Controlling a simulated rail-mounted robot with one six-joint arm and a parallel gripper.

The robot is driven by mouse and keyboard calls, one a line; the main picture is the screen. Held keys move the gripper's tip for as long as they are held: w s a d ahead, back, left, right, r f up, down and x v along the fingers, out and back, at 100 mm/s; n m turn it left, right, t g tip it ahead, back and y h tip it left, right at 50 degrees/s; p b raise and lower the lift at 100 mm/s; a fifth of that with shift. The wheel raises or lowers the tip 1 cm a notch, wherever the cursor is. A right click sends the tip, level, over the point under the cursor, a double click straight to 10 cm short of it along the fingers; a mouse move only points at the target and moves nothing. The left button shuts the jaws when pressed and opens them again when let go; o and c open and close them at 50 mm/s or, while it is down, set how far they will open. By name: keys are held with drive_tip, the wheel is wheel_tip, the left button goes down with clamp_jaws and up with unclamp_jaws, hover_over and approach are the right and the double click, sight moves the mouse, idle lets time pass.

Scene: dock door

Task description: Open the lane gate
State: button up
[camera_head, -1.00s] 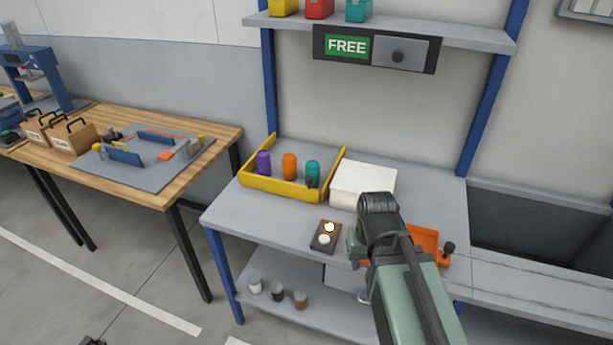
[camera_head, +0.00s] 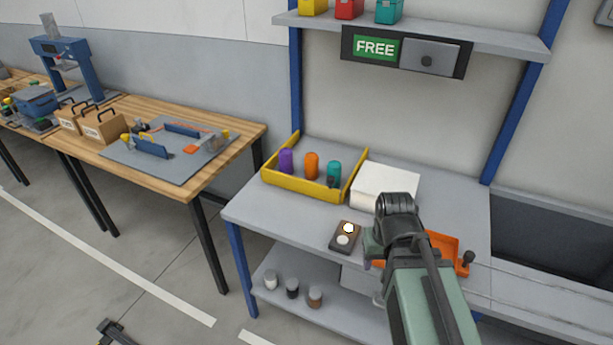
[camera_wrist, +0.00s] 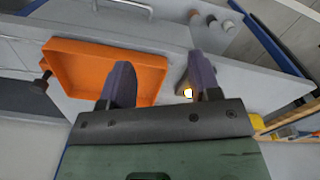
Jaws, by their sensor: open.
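No part is clearly marked as the lane gate, and I cannot tell which it is. A yellow-walled tray (camera_head: 308,187) on the grey bench holds a purple, an orange and a teal piece; a small dark knob (camera_head: 332,182) shows by the teal one. A panel above reads FREE (camera_head: 376,48) beside a grey plate with a dark knob (camera_head: 427,61). My gripper (camera_wrist: 161,72) is open and empty above the bench, fingers apart, near the orange tray (camera_wrist: 85,66).
A dark box with two round white buttons (camera_head: 345,237), one lit, sits left of my arm. A white block (camera_head: 386,187) stands beside the yellow tray. Several small jars (camera_head: 292,288) stand on the lower shelf. A wooden table (camera_head: 238,150) is at left.

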drive_tip(key=w+a+r+p, duration=0.2)
drive_tip(key=w+r, duration=0.1)
drive_tip(key=w, duration=0.5)
drive_tip(key=w+a+r+p, duration=0.2)
drive_tip(key=w, duration=0.5)
wheel_tip(320, 180, up, 2)
drive_tip(key=m+p, duration=0.2)
drive_tip(key=m, duration=1.2)
hover_over(331, 178)
wheel_tip(331, 178, down, 11)
drive_tip(key=b, duration=1.1)
drive_tip(key=shift+w+f, duration=0.1)
drive_tip(key=shift+r, duration=0.2)
drive_tip(key=shift+c, duration=0.2)
clamp_jaws()
